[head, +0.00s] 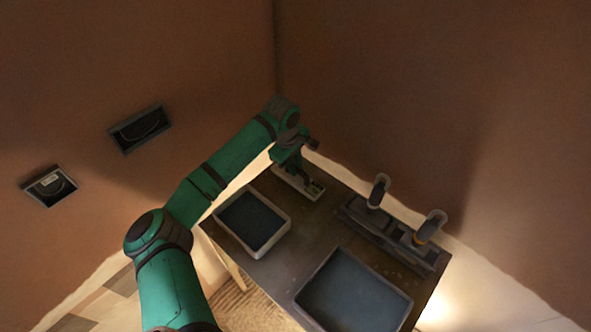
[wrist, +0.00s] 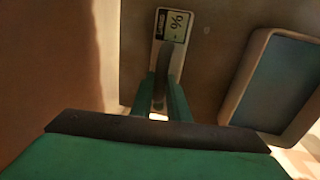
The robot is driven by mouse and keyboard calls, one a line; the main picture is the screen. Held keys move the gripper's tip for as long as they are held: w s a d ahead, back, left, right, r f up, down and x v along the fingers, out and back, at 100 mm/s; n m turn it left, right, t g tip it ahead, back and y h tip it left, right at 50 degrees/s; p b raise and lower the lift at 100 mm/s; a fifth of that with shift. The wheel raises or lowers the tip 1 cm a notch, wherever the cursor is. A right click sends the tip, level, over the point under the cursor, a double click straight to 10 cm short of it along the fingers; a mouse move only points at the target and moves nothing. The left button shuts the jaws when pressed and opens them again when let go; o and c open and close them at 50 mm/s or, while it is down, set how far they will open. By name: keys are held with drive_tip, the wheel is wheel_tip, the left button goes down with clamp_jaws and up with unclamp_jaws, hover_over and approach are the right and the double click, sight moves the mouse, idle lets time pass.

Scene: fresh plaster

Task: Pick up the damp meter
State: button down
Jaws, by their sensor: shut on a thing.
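The damp meter (head: 314,191) is a pale, slim device with a greenish display, at the back left corner of the dark table (head: 306,240). In the wrist view the damp meter (wrist: 172,26) shows its display with a "%" sign facing up, and a dark raised grip along its middle. My gripper (head: 297,176) is over the meter, pointing down. In the wrist view my gripper (wrist: 162,88) has its green fingers shut on the meter's dark grip. The fingers hide part of the meter. I cannot tell whether the meter touches the table.
A pale-rimmed tray (head: 287,233) with a dark blue inside lies close in front of the meter. A larger tray (head: 303,297) is at the front right. A dark rack (head: 394,240) with two upright-handled tools stands along the back right edge. Walls rise close behind the table.

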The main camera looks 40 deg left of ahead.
drive_tip(key=shift+r, duration=0.4)
drive_tip(key=s+d+r, duration=0.6)
drive_tip(key=s+r, duration=0.6)
drive_tip(key=shift+s+d, duration=0.2)
drive_tip(key=shift+s, duration=0.05)
drive_tip(key=shift+w, duration=0.2)
drive_tip(key=shift+s, duration=0.1)
drive_tip(key=shift+s, duration=0.1)
idle(0.4)
